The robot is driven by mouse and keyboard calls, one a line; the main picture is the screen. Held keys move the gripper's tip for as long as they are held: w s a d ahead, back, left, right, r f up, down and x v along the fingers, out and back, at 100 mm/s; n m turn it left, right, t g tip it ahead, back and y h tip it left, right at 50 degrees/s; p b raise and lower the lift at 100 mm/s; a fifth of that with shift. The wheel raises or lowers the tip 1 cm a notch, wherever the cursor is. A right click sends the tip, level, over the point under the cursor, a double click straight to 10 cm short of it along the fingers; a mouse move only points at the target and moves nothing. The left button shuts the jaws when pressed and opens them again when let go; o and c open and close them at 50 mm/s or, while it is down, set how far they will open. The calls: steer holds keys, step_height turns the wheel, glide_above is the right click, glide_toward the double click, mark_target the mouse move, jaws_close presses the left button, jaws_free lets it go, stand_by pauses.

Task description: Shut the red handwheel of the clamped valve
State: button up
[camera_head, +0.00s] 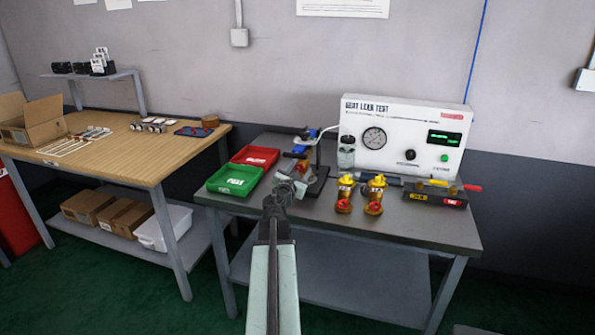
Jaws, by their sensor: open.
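The clamped valve (303,167) shows as a small brass and red shape at the blue clamp (297,154) on the stand, at the back middle of the grey bench. My arm reaches up from the bottom of the picture. My gripper (292,184) is in front of and just below the clamped valve and hides part of it. The gripper is open, with nothing seen in it. The red handwheel cannot be made out clearly, nor how far it is turned. I cannot tell whether the gripper touches the valve.
Two loose brass valves (374,193) with yellow and red parts stand right of the gripper. A white test panel (402,138) stands behind them. A red tray (256,156) and a green tray (232,180) lie at left. The bench's front right (425,227) is clear.

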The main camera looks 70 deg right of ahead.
jaws_close()
